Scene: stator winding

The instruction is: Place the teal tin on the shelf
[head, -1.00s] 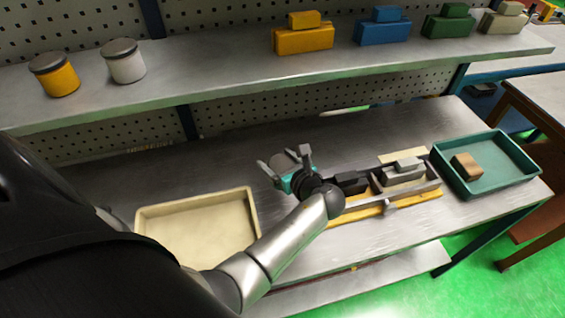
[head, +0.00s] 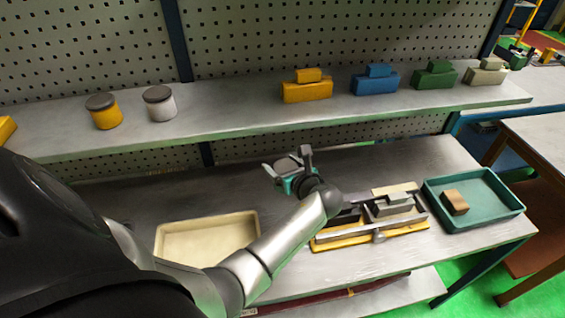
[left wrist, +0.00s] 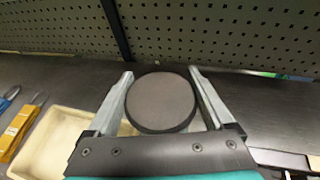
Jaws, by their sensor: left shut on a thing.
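My left gripper (head: 287,165) is shut on the tin (head: 285,166) and holds it above the workbench, below and in front of the shelf. In the left wrist view the tin's round grey-brown lid with a dark rim (left wrist: 160,102) sits between the two fingers of the gripper (left wrist: 161,76). The tin's side wall is mostly hidden, so its colour is hard to tell. The shelf (head: 230,118) is a long grey metal board above the bench. A yellow tin (head: 106,117) and a white tin (head: 161,109) stand on its left part. My right gripper is out of view.
The shelf also bears yellow (head: 307,92), blue (head: 375,84), green (head: 434,80) and beige (head: 485,77) blocks. Bare shelf lies between the white tin and yellow block. A cream tray (head: 160,245), a fixture (head: 330,243) and a teal tray (head: 435,205) are on the bench. Pegboard stands behind.

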